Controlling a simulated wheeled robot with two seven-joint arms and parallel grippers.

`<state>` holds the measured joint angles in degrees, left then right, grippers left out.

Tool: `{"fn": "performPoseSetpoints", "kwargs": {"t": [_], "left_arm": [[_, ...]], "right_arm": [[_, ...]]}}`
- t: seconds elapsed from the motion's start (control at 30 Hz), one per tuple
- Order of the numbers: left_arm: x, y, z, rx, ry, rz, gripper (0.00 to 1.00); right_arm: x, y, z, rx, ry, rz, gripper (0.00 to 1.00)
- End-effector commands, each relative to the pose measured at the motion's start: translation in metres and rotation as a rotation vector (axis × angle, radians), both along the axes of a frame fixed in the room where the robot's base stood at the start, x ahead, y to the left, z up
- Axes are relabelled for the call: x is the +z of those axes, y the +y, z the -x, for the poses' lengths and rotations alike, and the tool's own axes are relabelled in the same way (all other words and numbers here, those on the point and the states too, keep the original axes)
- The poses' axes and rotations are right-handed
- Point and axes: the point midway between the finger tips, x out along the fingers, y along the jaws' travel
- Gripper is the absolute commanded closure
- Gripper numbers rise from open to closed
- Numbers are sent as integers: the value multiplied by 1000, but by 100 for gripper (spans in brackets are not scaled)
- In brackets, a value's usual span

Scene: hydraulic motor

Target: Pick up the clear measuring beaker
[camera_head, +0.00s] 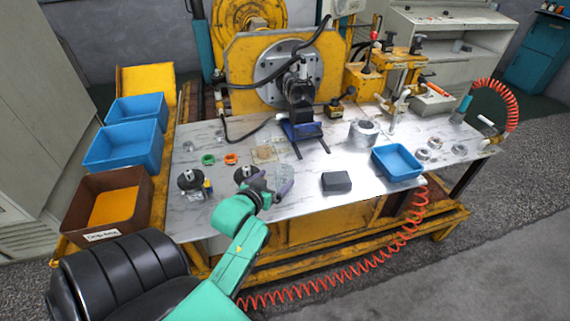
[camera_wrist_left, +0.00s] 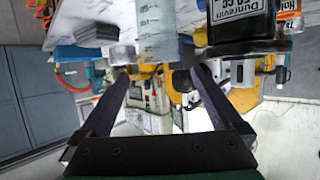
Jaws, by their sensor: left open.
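The clear measuring beaker (camera_head: 284,173) stands on the marble-patterned table, near its front edge. In the left wrist view the beaker (camera_wrist_left: 157,32) shows graduation marks and lies just ahead of the gap between my fingertips. My left gripper (camera_head: 270,187) reaches in over the table's front edge. It is open, with its dark fingers on either side of the beaker in the head view. In the left wrist view (camera_wrist_left: 159,73) nothing is visibly clamped between the fingers. Whether a finger touches the beaker cannot be told. My right gripper is not in view.
A dark bottle (camera_wrist_left: 240,25) stands close beside the beaker. A dark grey block (camera_head: 337,182) and a blue tray (camera_head: 397,163) lie to the right. A black round part (camera_head: 190,182) is left. Blue bins (camera_head: 125,145) stand beyond the table's left side.

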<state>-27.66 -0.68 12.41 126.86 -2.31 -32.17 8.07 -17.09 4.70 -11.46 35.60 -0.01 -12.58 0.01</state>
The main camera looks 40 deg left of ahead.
Motion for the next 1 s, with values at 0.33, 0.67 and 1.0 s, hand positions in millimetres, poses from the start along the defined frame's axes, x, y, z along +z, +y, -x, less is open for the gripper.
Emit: {"fn": "performPoseSetpoints", "kwargs": {"t": [0.33,0.67,1.0], "left_arm": [[-25,15,-58,-2,2,-1,0],[-41,24,-94,-2,4,0,0],[-41,24,-93,-2,3,-1,88]], "right_arm": [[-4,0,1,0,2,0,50],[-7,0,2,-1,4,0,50],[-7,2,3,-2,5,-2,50]]}}
